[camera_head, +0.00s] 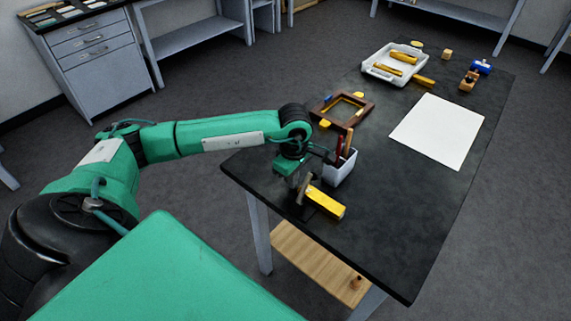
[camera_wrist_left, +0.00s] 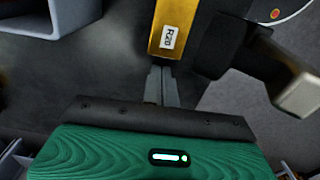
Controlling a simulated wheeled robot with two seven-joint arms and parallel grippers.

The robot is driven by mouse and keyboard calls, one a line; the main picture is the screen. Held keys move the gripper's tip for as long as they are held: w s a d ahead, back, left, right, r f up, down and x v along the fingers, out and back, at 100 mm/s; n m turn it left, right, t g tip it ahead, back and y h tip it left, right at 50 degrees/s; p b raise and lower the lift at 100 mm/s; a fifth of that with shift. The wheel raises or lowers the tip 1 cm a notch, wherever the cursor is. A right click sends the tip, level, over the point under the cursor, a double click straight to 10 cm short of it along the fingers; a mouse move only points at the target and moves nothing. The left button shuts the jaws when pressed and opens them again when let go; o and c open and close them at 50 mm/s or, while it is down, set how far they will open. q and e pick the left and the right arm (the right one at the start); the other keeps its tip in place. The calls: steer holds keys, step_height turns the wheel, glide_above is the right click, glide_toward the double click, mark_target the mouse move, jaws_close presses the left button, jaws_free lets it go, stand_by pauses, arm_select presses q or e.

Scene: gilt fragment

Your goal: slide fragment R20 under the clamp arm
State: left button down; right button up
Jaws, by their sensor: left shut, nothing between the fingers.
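Fragment R20 (camera_wrist_left: 172,22) is a yellow-gold bar with a white "R20" label. In the head view it is the yellow bar (camera_head: 328,203) lying near the table's left front edge. My left gripper (camera_wrist_left: 162,70) is shut and empty, its fingertips right at the labelled end of the bar; I cannot tell whether they touch. In the head view the gripper (camera_head: 299,188) is partly hidden among dark parts. A dark clamp-like device (camera_wrist_left: 222,45) stands close beside the bar in the wrist view. Whether its arm covers any of the bar is unclear. My right gripper is out of view.
A white cup (camera_head: 342,170) with pens stands just behind the bar. A wooden frame (camera_head: 336,116), a white tray (camera_head: 368,68) of gold pieces and a white sheet (camera_head: 437,130) lie farther back. The tabletop (camera_head: 385,215) right of the bar is clear.

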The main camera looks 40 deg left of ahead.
mark_target(321, 202)
arm_select(q)
steer(key=shift+d, duration=0.65)
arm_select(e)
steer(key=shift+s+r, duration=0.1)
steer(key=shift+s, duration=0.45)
arm_select(q)
steer(key=shift+d+f+b, duration=0.1)
steer(key=shift+d+b, duration=0.2)
steer(key=shift+b, duration=0.05)
steer(key=shift+d+b, duration=0.3)
steer(key=shift+d, duration=0.05)
steer(key=shift+s+d, duration=0.1)
steer(key=shift+d, duration=0.1)
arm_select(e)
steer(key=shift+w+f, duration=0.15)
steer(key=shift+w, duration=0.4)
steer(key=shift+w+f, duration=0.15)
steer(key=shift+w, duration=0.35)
